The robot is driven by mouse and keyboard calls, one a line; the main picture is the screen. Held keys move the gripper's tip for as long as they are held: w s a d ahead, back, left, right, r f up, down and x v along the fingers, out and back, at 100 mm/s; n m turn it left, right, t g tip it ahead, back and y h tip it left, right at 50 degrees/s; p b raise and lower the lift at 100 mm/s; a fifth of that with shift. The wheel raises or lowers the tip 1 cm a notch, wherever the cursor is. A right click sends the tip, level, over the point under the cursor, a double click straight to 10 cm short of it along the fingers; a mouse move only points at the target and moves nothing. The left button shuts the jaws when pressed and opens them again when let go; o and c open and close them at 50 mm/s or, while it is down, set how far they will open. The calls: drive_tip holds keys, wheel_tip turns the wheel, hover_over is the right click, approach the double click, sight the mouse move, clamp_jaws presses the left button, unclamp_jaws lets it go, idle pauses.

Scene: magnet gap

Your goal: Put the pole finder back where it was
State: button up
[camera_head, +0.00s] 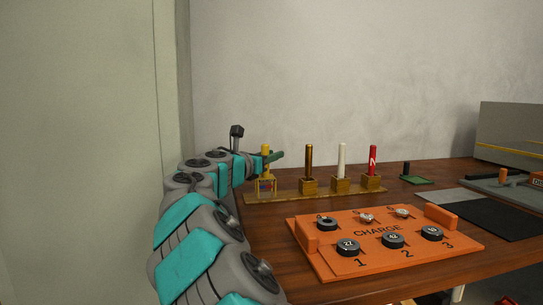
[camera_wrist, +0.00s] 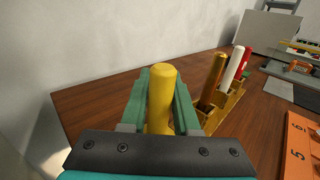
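A yellow rod (camera_head: 266,151) stands upright at the left end of the brass-coloured rack strip (camera_head: 325,194). Below it is an open yellow frame with small red and blue parts inside; this looks like the pole finder. In the wrist view the yellow rod (camera_wrist: 161,98) fills the space between the green fingers of my gripper (camera_wrist: 162,95). My gripper (camera_head: 268,158) appears shut on the upper part of the rod. Whether the frame's foot touches the strip is too small to tell.
Right of it stand a brown rod (camera_head: 309,161), a white rod (camera_head: 341,160) and a red rod (camera_head: 372,160) in square blocks. An orange CHARGE board (camera_head: 380,262) with numbered discs lies in front. A black mat (camera_head: 490,217) lies at right. A wall is close behind.

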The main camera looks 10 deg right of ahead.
drive_tip(key=o, duration=0.4)
drive_tip(key=v, duration=1.2)
drive_tip(key=shift+r, duration=0.1)
